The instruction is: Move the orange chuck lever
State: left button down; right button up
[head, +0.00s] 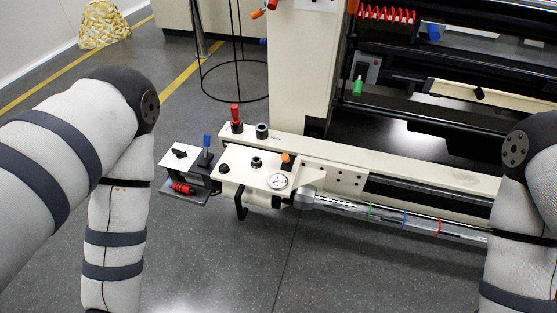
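A small orange-topped lever or knob (287,159) stands on the cream machine plate (240,172), just behind a round white gauge (277,181). It is close to the silver roller's chuck end (304,198). It is small, so I cannot tell its exact shape or which way it is set. Another orange piece (257,13) shows at the top, near the black wire stand. My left arm comes down at the left and my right arm at the right edge. Both grippers are outside the picture.
A red lever (235,114) and a blue lever (207,141) stand left of the orange one. A black hook-like handle (241,207) hangs below the plate. The silver roller (390,217) with coloured bands runs right. The grey floor in front is clear.

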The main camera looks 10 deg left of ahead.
aim_at(284, 158)
jog(key=i+l+u, duration=0.75)
